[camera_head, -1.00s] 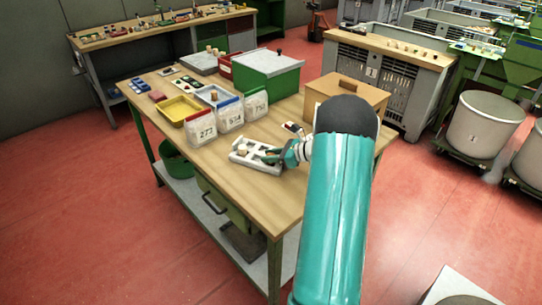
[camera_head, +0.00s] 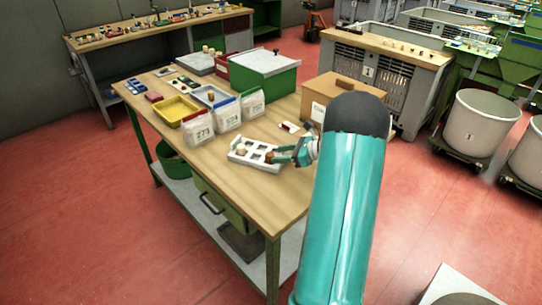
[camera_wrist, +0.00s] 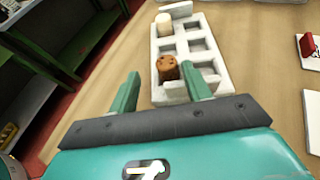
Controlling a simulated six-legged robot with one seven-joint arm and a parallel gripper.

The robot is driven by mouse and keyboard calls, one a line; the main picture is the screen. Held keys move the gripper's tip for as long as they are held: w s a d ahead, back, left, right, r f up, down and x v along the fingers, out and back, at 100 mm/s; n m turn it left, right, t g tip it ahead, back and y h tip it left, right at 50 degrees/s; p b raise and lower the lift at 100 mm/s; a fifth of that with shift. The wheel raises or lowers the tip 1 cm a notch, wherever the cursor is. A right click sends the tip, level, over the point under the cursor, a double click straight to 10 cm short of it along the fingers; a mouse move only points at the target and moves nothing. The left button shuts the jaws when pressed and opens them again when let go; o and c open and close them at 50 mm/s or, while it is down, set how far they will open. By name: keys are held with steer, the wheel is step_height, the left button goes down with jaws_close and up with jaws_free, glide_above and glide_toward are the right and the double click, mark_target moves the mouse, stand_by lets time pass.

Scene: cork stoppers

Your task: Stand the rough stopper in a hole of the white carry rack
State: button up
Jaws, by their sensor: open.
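The white carry rack (camera_wrist: 205,75) lies on the wooden table; it also shows in the head view (camera_head: 247,151). A brown, pitted stopper (camera_wrist: 168,68) stands upright in one of the rack's holes, at the side near my gripper; it shows small in the head view (camera_head: 270,157). A pale, smooth stopper (camera_wrist: 164,25) stands in another hole at the far end. Several other holes are empty. My gripper (camera_wrist: 160,84) is open, its green fingers apart on either side of the brown stopper and short of it, holding nothing. In the head view my gripper (camera_head: 284,156) is at the rack's right end.
Three numbered bags (camera_head: 227,117) stand behind the rack, with a yellow tray (camera_head: 176,110) to their left. A cardboard box (camera_head: 340,90) and a green box (camera_head: 268,68) stand farther back. The table front is clear.

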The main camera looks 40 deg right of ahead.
steer(key=v, duration=0.6)
steer(key=shift+s, duration=0.2)
steer(key=shift+r, duration=0.2)
